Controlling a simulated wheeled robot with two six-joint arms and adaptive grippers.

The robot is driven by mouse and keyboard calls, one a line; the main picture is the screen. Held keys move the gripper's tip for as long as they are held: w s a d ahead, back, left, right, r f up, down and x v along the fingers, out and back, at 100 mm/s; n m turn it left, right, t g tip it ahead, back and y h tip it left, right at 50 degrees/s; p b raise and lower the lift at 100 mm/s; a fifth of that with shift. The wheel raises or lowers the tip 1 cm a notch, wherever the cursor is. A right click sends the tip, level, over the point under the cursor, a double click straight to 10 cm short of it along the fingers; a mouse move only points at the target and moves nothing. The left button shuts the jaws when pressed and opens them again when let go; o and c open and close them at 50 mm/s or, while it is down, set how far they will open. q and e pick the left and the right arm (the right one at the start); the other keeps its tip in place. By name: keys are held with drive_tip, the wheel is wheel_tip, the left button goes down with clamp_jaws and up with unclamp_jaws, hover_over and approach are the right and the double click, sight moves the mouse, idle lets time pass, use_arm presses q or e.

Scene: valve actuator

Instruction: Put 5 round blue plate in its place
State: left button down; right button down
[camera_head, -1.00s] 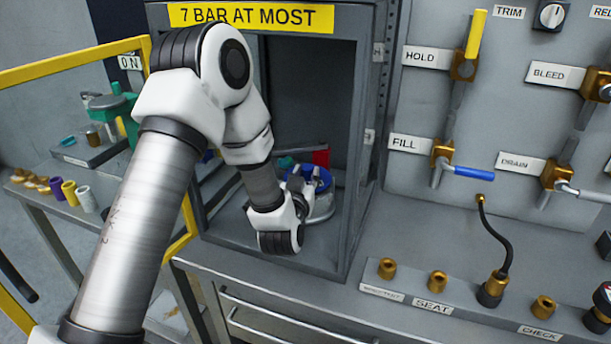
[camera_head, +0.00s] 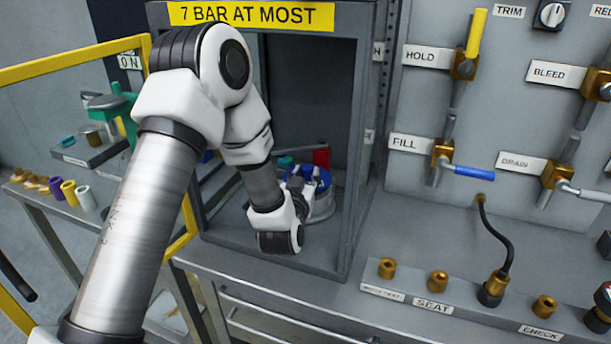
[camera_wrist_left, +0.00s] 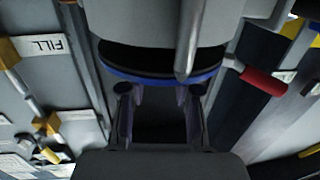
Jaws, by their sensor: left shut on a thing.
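The round blue plate (camera_head: 323,177) shows partly in the head view, on or just at the top of a pale round body (camera_head: 325,207) inside the grey cabinet. In the left wrist view it is a dark disc with a blue rim (camera_wrist_left: 160,76), against the grey cylinder (camera_wrist_left: 150,25). My left gripper (camera_head: 303,187) reaches into the cabinet and is shut on the plate. Its two fingers (camera_wrist_left: 159,92) meet the rim in the wrist view. My forearm and wrist hide part of the plate. Whether the plate is fully seated, I cannot tell. My right gripper is not in view.
The cabinet frame (camera_head: 357,150) closes in around my left arm. A red handle (camera_head: 321,157) is close to the plate and also shows in the wrist view (camera_wrist_left: 263,83). A valve panel (camera_head: 430,95) stands at the right. Brass fittings (camera_head: 438,281) line the bench front.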

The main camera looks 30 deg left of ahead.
use_arm(q)
drive_tip(key=shift+f+b, duration=0.3)
drive_tip(key=shift+f, duration=0.15)
drive_tip(key=c, duration=0.7)
unclamp_jaws()
drive_tip(key=shift+r, duration=0.1)
drive_tip(key=shift+c, duration=0.2)
drive_tip(key=shift+s+d, duration=0.1)
drive_tip(key=v, duration=0.7)
drive_tip(key=shift+s, duration=0.15)
